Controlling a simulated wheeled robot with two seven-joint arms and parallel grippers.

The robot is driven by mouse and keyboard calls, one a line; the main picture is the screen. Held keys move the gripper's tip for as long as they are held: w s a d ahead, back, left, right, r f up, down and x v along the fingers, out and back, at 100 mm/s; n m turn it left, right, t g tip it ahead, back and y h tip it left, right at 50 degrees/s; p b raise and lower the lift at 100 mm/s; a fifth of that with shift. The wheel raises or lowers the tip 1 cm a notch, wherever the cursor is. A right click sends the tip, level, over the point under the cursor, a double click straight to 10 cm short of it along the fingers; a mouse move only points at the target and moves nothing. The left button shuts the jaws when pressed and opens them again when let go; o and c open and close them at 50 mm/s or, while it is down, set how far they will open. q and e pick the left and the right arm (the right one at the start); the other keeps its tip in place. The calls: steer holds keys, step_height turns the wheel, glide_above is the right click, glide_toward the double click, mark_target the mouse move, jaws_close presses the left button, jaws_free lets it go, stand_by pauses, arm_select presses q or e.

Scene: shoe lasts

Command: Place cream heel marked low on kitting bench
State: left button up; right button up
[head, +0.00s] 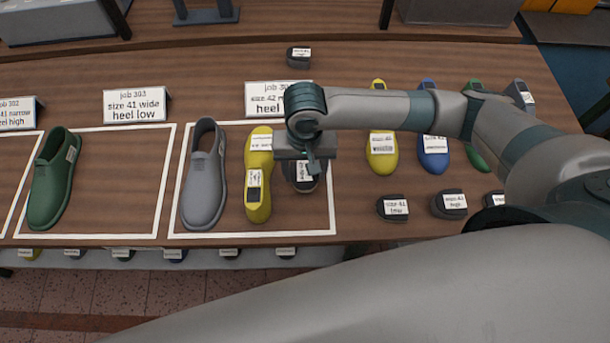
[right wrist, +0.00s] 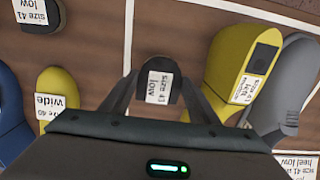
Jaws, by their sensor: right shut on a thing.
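My right gripper (head: 303,160) is over the right part of the right-hand white outline on the kitting bench (head: 230,84). It is shut on a small dark heel (head: 303,184) with a white label; the heel looks dark, not cream. In the right wrist view the heel (right wrist: 158,88) sits between the two fingers of the gripper (right wrist: 160,78), and its label reads size 42 or 43 low. I cannot tell whether it touches the bench. A yellow last (head: 259,200) and a grey shoe (head: 203,190) lie to its left. My left gripper is not in view.
A sign (head: 270,98), partly hidden by my arm, stands behind the outline. Yellow (head: 382,150) and blue (head: 433,153) lasts and dark heels (head: 392,208) (head: 449,204) are on the right. A green shoe (head: 55,180) lies in the outline farther left. Another dark heel (head: 299,56) stands behind.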

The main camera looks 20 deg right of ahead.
mark_target(305, 176)
step_height(305, 176, down, 3)
steer(key=shift+s+r+p, duration=0.1)
steer(key=shift+p, duration=0.5)
steer(key=shift+f, duration=0.35)
steer(key=o, duration=1.1)
steer(key=shift+f, duration=0.1)
steer(key=shift+c, duration=0.2)
steer(key=shift+r+b, duration=0.35)
steer(key=shift+r, duration=0.45)
step_height(305, 176, up, 9)
steer(key=shift+r+b, duration=0.2)
steer(key=shift+b, duration=1.05)
steer(key=shift+r, duration=0.65)
